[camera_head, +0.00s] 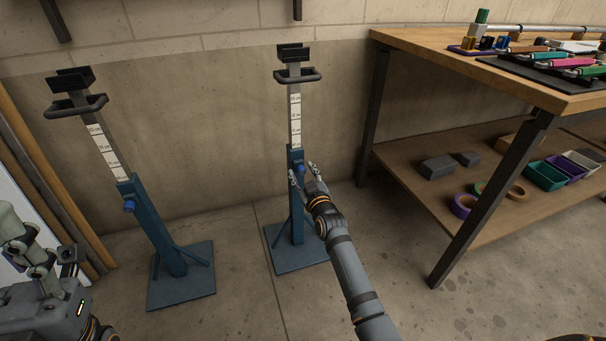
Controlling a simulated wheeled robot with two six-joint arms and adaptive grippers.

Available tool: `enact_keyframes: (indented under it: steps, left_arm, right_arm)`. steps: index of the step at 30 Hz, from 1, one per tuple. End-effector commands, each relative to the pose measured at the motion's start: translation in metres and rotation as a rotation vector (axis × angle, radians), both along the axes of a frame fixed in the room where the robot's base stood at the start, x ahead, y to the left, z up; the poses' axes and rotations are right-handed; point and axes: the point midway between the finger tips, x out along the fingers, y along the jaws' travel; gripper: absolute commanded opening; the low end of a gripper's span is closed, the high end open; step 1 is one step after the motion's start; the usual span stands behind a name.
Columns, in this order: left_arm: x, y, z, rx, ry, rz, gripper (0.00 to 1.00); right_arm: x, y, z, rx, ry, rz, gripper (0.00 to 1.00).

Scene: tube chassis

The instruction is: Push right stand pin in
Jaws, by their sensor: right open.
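The right stand has a blue post (297,222), a grey upright with a white scale (295,108) and a blue base plate. A small blue pin (300,170) shows on its post, partly hidden by my gripper. My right gripper (302,173) is open, with one finger at each side of the post near the pin. I cannot tell whether it touches the pin. My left gripper (42,245) is at the lower left, close to the camera and away from both stands. Its finger spacing is unclear.
The left stand (150,222) has a blue pin (129,206) sticking out from its post. A wooden workbench (480,60) with a lower shelf (410,160) stands on the right. A concrete wall is behind the stands. The floor between the stands is clear.

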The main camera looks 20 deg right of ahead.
Motion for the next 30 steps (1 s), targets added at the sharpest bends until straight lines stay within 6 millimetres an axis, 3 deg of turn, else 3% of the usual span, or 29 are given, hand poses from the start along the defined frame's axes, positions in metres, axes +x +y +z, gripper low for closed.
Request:
enact_keyframes:
  steps: [5, 12, 18, 30]
  left_arm:
    - [0.0, 0.0, 0.0, 0.0, 0.0, 0.0, 0.48]
    - [0.0, 0.0, 0.0, 0.001, 0.0, 0.0, 0.48]
    - [0.0, 0.0, 0.0, 0.001, 0.0, 0.0, 0.48]
    - [0.0, 0.0, 0.0, 0.002, 0.0, 0.0, 0.48]
  right_arm:
    - [-0.016, 0.0, -0.001, 0.001, 0.001, 0.0, 0.48]
    - [-0.075, -0.002, -0.002, 0.0, 0.002, 0.0, 0.48]
    - [-0.11, -0.004, -0.001, 0.0, 0.001, 0.001, 0.48]
    - [-0.12, -0.004, 0.0, 0.0, 0.0, 0.0, 0.48]
